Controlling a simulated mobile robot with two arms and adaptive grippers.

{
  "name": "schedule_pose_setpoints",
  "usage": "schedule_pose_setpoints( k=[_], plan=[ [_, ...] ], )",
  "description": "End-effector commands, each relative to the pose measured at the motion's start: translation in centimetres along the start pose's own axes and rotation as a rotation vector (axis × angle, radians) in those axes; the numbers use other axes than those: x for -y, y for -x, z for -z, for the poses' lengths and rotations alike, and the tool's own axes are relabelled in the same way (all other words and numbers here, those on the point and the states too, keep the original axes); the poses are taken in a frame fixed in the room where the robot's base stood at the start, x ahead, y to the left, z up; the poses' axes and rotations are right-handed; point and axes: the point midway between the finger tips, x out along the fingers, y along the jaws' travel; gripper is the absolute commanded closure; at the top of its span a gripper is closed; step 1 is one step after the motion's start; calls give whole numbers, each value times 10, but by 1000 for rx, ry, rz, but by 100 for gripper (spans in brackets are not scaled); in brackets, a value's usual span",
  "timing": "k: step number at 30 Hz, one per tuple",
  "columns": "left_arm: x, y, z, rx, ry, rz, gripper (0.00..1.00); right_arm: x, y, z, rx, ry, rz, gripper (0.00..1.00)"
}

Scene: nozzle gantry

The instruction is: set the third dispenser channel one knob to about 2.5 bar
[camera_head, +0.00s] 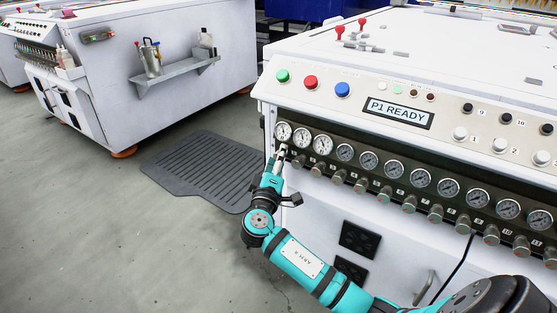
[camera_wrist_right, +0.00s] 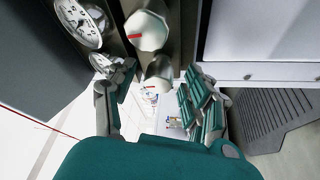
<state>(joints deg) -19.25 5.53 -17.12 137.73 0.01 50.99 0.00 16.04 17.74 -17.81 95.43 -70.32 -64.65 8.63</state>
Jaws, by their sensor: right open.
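A row of round gauges with knobs below runs along the front of the white machine. The leftmost gauge (camera_head: 283,132) has a white face; I cannot read its needle. My right gripper (camera_head: 281,152) is at the left end of the row, just below that gauge, and hides the knob there. In the right wrist view my right gripper (camera_wrist_right: 158,88) is open. A pale knob with a red mark (camera_wrist_right: 159,70) shows between and beyond its fingertips; contact cannot be told. A larger pale knob (camera_wrist_right: 147,31) with a red mark and a white gauge (camera_wrist_right: 78,22) are nearer the top. My left gripper is out of view.
The panel above has green, red and blue buttons and a display (camera_head: 399,113) reading "P1 READY". Neighbouring knobs (camera_head: 318,170) stand close to the right. A dark floor mat (camera_head: 205,168) lies left of the machine, with open floor around it.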

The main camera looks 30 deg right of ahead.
Motion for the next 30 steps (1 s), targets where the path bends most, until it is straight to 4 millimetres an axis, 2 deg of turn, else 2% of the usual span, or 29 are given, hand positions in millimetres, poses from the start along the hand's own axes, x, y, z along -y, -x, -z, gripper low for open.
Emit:
schedule_pose_setpoints(
  k=[5,18,24,30],
  plan=[
    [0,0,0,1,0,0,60,1,15,0,-1,-2,3,49],
    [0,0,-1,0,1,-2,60,1,102,0,0,-1,4,49],
    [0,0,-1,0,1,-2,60,0,119,0,1,0,1,49],
    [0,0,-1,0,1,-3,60,0,120,0,1,0,1,49]
  ],
)
